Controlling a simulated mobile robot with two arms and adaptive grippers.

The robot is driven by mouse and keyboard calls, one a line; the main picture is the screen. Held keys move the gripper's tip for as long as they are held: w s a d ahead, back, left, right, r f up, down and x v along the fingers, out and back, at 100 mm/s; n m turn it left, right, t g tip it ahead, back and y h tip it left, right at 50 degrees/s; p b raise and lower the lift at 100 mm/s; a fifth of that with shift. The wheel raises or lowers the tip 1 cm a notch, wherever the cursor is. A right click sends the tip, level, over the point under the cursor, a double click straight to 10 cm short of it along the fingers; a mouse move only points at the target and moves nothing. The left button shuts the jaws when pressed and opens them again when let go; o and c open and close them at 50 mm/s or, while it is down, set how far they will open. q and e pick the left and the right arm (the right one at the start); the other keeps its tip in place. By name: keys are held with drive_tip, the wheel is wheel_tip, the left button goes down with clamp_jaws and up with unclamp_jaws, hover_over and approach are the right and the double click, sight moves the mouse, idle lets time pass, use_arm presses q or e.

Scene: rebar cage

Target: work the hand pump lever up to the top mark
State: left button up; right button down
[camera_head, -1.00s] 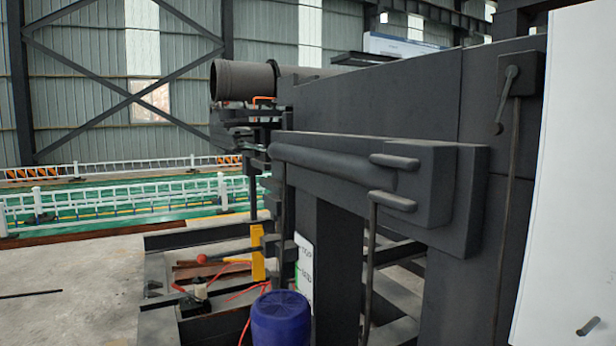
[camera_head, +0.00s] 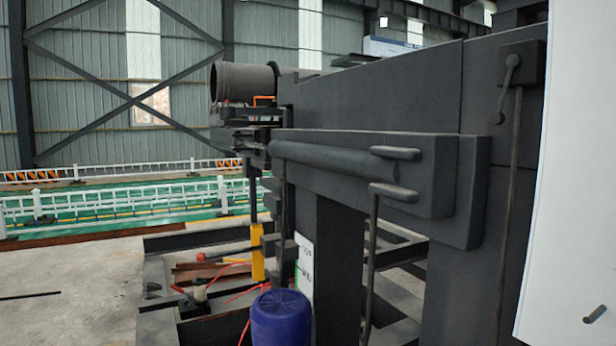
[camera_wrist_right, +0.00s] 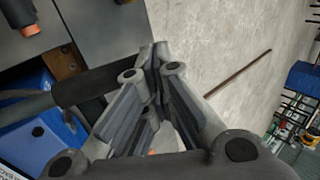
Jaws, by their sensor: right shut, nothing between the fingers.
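A rod with a dark sleeve (camera_wrist_right: 95,88), which looks like the pump lever's grip, comes in from the left in the right wrist view. My right gripper (camera_wrist_right: 154,52) is shut and empty; its fingers are close to the sleeve's end, and I cannot tell whether they touch it. In the head view a white mark plate (camera_head: 306,265) with small dark lettering stands behind a blue drum (camera_head: 280,318), beside a yellow post (camera_head: 257,252). The lever cannot be made out clearly in the head view. My left gripper is not in view.
A blue box-like body (camera_wrist_right: 38,135) lies below the sleeve in the wrist view. A large dark beam (camera_head: 365,95) fills the head view's right half. Red hoses and a red-knobbed tool (camera_head: 200,257) lie on the low frame. Concrete floor (camera_head: 70,285) is open at left.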

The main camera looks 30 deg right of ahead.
drive_tip(key=shift+a+f+b, duration=0.2)
drive_tip(key=shift+f+b, duration=0.45)
drive_tip(key=shift+f, duration=0.1)
drive_tip(key=shift+a+f+b, duration=0.15)
drive_tip(key=shift+f+b, duration=0.45)
drive_tip(key=shift+a+f+b, duration=0.15)
drive_tip(key=shift+f+b, duration=0.5)
drive_tip(key=shift+f, duration=0.15)
